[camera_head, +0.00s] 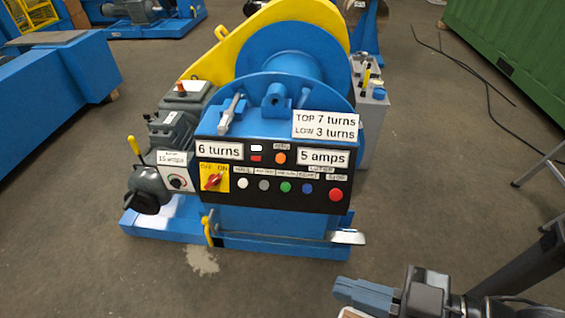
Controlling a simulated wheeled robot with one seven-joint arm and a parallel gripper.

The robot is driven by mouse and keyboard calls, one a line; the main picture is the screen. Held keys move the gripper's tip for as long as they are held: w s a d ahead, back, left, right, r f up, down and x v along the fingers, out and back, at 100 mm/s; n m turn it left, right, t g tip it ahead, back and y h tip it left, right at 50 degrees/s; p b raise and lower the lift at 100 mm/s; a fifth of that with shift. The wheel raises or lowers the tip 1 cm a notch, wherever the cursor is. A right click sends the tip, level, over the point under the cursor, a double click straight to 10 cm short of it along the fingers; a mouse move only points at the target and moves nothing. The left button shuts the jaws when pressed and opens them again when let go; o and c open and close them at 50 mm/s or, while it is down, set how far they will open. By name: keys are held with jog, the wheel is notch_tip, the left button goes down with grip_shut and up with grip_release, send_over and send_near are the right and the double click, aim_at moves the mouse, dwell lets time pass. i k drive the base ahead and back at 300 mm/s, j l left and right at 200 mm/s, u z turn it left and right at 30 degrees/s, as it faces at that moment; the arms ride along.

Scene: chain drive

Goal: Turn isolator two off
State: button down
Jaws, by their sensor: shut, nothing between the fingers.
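A red rotary switch (213,181) sits on a yellow plate marked OFF and ON, at the left end of the black control panel (322,194). Its handle is tilted, with one end toward the upper right, but its exact setting is too small to be sure of. I can read no label naming isolator two. A grey box with a dial (176,182) and a "15 amps" label stands just left of the panel. My gripper (340,290) is at the lower right, shut and empty, its blue fingers pointing left. It is apart from the machine, in front of its right side.
The panel holds several push buttons, including a red one (335,194), and "6 turns" and "5 amps" labels. Yellow-handled levers stand at the base front (208,230) and far left (132,148). A metal pedal or bar (347,237) juts right. The floor in front is clear.

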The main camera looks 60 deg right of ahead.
aim_at(214, 179)
jog(key=i+l+u, duration=0.1)
jog(key=l+u, duration=0.7)
jog(key=l, duration=0.25)
